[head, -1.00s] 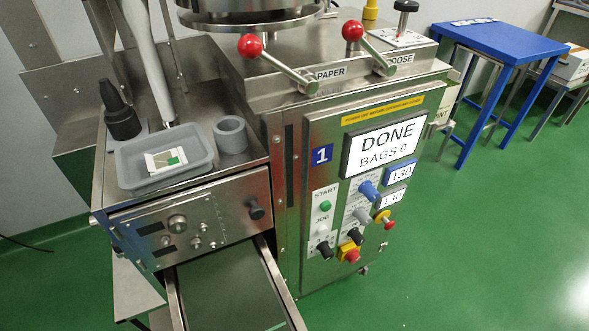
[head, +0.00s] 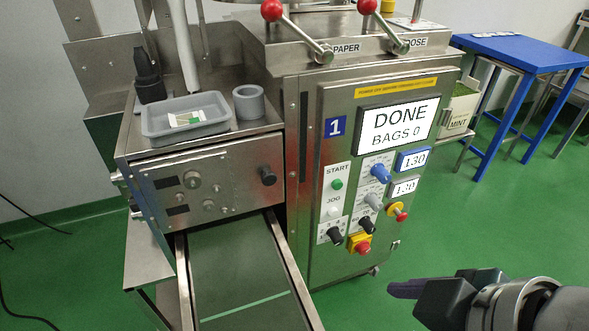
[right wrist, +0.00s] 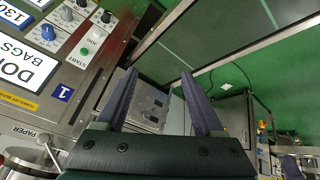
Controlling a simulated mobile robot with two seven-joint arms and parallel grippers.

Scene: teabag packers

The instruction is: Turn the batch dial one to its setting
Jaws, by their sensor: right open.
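Packer one's control panel (head: 342,275) has a blue dial (head: 380,173), a grey dial (head: 373,202) and black dials (head: 367,223) (head: 335,236). I cannot read which is the batch dial. Two small displays (head: 413,159) beside the dials read 130. The large screen (head: 397,127) reads DONE, BAGS 0. My right gripper (head: 405,289) is at the lower right of the head view, below and right of the panel, apart from it. In the right wrist view it (right wrist: 158,76) is open and empty, with the dials (right wrist: 66,14) at upper left. My left gripper is not in view.
A red-and-yellow stop button (head: 362,244) and another red-topped knob (head: 398,212) sit near the dials. Red-balled levers (head: 318,48) stand on top. A grey tray (head: 186,118) and conveyor (head: 235,270) are at left. A blue table (head: 515,52) stands behind at right.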

